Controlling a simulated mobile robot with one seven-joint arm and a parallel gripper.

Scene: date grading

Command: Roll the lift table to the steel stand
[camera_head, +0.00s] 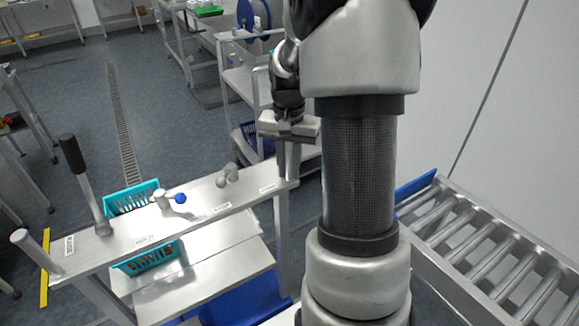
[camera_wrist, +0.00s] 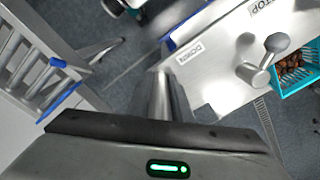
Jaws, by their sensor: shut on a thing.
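The lift table's steel control bar (camera_head: 205,199) runs across the lower left of the head view. Its platform (camera_head: 205,275) is below, with a teal crate (camera_head: 148,255) on it. In the wrist view the crate (camera_wrist: 290,80) shows brown dates inside. My gripper (camera_head: 289,130) is shut on the upright steel grip post (camera_wrist: 160,97) at the bar's right end. The jaws hide part of the post. A black-handled lever (camera_head: 75,160), a blue-knobbed lever (camera_head: 178,198) and a grey lever (camera_head: 228,174) stand on the bar. I cannot tell which furniture is the steel stand.
A roller conveyor (camera_head: 490,255) lies close on the right beside a pale wall (camera_head: 490,110). A shelved steel cart (camera_head: 240,84) stands just beyond my gripper. Steel tables line the far left and back. Open grey floor with a drain grate (camera_head: 122,125) lies beyond the bar.

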